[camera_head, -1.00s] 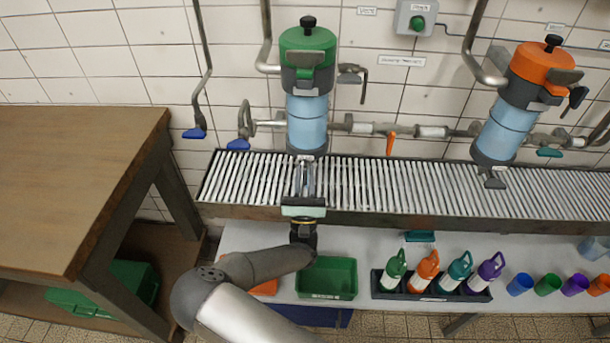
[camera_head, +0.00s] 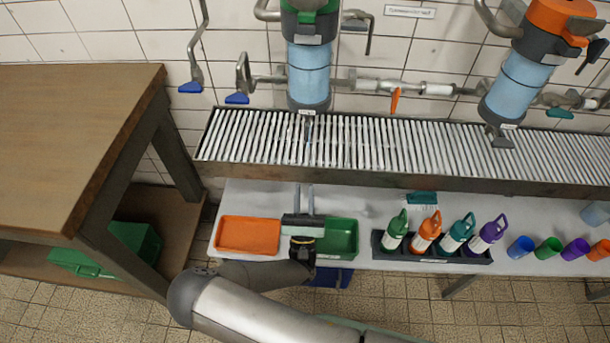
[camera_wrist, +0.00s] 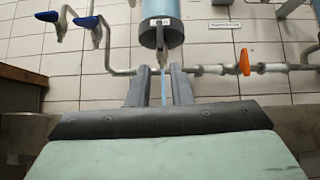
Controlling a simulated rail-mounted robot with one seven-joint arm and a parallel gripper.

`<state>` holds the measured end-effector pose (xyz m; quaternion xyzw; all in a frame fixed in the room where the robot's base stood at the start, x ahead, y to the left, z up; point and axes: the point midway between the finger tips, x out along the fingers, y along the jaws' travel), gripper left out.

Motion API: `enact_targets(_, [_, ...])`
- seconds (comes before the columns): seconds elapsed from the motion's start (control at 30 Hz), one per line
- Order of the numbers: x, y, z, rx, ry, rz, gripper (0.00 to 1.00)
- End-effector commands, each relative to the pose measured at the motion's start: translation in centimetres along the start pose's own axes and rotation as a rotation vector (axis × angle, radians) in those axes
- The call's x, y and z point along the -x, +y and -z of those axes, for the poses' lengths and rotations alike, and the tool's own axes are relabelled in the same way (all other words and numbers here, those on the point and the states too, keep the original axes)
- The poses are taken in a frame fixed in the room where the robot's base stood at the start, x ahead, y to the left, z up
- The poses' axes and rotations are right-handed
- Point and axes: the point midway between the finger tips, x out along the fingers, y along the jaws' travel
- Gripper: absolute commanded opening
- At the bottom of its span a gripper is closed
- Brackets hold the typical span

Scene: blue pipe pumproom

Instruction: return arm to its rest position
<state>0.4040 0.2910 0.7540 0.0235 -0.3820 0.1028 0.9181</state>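My gripper (camera_head: 304,187) is in front of the slatted grating, above the lower shelf and over the left part of a green tray (camera_head: 343,238). Its two fingers point toward the wall and stand apart, with a gap between them. In the wrist view my gripper (camera_wrist: 160,72) also shows parted fingers, and I see no object held. The blue cylinder of the green-topped dispenser (camera_head: 309,72) is beyond and above it, apart from the fingers. Its dark lower end (camera_wrist: 160,35) shows beyond the fingertips in the wrist view.
The slatted grating (camera_head: 400,150) runs along the wall. Below, the shelf holds an orange tray (camera_head: 248,235), a rack (camera_head: 435,256) of several bottles and several coloured cups (camera_head: 548,250). A wooden table (camera_head: 70,140) stands left. Pipes with blue-handled valves (camera_head: 237,98) line the wall.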

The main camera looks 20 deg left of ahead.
Motion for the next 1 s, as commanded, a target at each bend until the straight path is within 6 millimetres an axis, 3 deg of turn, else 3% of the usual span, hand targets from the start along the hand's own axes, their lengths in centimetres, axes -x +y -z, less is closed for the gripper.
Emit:
enact_targets(0.2, [1.3, 0.0, 0.0, 0.0, 0.0, 0.001, 0.19])
enact_targets(0.8, [1.3, 0.0, 0.0, 0.0, 0.0, 0.001, 0.19])
enact_targets(0.87, [0.3, -1.2, -0.4, 0.017, 0.002, 0.068, 0.19])
enact_targets(0.97, [-1.6, -4.7, -1.3, 0.065, 0.013, 0.257, 0.19])
enact_targets(1.0, [-2.5, -6.7, -1.9, 0.088, 0.019, 0.362, 0.19])
